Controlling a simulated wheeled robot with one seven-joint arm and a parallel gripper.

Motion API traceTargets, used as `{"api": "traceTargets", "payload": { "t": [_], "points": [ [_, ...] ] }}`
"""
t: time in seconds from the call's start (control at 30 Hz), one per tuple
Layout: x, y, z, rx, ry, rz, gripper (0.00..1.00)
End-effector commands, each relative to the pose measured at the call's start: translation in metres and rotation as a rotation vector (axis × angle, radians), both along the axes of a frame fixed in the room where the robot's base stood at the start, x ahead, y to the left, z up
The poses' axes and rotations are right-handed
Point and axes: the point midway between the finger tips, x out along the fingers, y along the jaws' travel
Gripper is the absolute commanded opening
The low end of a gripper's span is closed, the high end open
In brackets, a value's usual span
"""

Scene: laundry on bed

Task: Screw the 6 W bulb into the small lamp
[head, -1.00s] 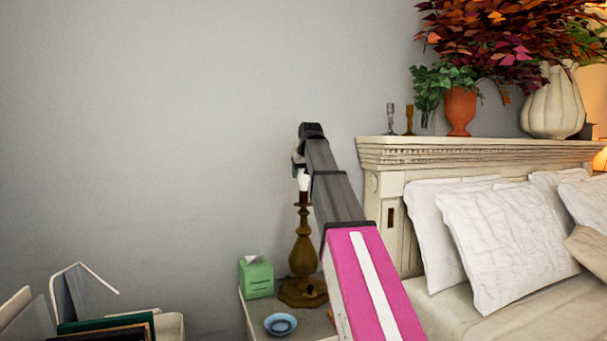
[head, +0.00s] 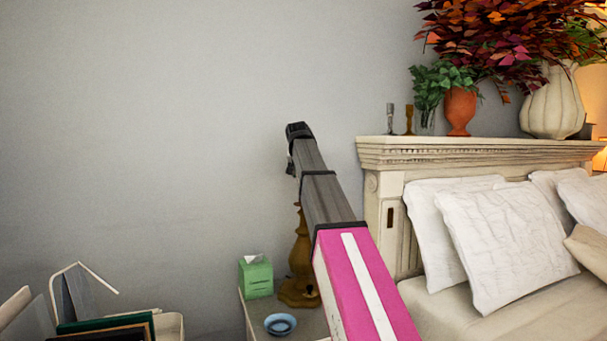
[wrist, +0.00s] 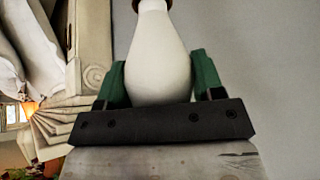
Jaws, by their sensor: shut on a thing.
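The small lamp (head: 300,265) has a brown turned base and stands on the bedside table; my arm hides its top in the head view. In the wrist view a white bulb (wrist: 160,50) sits between the two green fingers of my gripper (wrist: 161,72), which is shut on it. The bulb's narrow end meets a brown rim (wrist: 153,4) at the top edge, apparently the lamp's socket. I cannot tell how deep the bulb sits in it. The bulb's wattage marking is not visible.
On the bedside table (head: 306,326) are a green tissue box (head: 256,277) and a small blue bowl (head: 280,325). The bed's headboard (head: 385,185) rises to the right, with vases on top. The grey wall at left is clear.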

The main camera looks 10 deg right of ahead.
Motion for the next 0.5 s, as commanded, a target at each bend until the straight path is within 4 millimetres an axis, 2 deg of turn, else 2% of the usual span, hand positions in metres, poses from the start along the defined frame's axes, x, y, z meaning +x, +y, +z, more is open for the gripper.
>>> {"api": "traceTargets", "payload": {
  "t": [0.17,0.5],
  "points": [
    [0.0012,-0.0005,0.0004,0.000,-0.001,-0.126,0.38],
    [0.0009,-0.0008,0.0003,0.000,-0.001,-0.150,0.38]
  ]
}}
